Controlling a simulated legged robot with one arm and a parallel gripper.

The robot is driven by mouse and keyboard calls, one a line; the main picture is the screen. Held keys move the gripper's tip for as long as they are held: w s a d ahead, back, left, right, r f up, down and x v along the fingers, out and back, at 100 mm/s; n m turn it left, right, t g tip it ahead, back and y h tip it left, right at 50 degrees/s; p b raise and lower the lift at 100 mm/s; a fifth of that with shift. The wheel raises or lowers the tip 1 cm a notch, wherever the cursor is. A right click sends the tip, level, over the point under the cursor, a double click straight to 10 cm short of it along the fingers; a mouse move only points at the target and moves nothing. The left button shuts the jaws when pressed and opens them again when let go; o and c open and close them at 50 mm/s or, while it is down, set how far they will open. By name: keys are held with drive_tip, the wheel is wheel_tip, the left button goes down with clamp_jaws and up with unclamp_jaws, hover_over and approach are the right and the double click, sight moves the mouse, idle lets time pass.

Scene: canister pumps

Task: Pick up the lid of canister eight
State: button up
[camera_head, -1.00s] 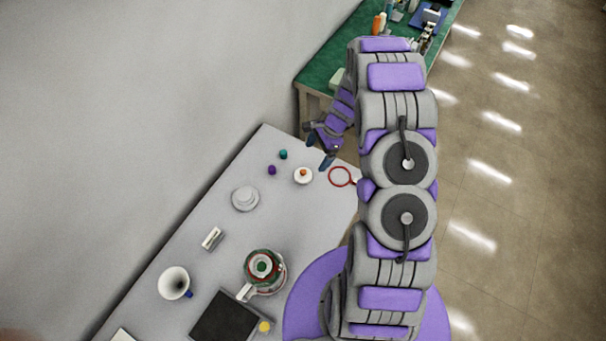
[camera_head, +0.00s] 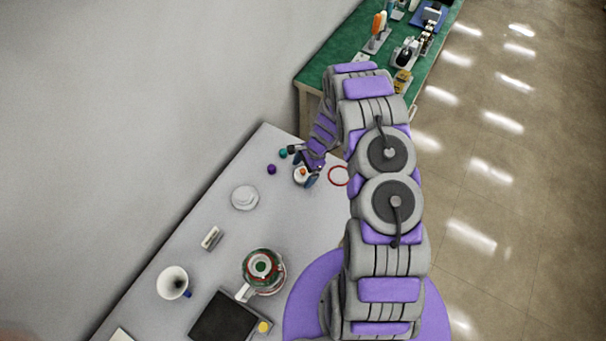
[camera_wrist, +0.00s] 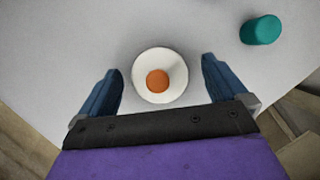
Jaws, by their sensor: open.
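A white round lid-like piece (camera_wrist: 145,62) with an orange knob (camera_wrist: 157,80) lies on the grey table, between my fingers in the wrist view. The same white piece (camera_head: 299,178) shows in the head view, partly hidden by my gripper. No number is legible on it, so I cannot tell whether it belongs to canister eight. My gripper (camera_wrist: 162,72) is open, with a dark blue finger on each side of the white piece and a gap on both sides. In the head view my gripper (camera_head: 303,167) is over the far end of the table.
A teal cylinder (camera_wrist: 261,30) stands close by to the right in the wrist view. A purple piece (camera_head: 271,169), a red ring (camera_head: 339,176) and a white lidded dish (camera_head: 245,198) are near. A red-green pot (camera_head: 263,270), a mug (camera_head: 172,283) and a dark tray (camera_head: 222,318) stand nearer.

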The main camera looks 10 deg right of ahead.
drive_tip(key=c, duration=1.1)
drive_tip(key=shift+r, duration=0.15)
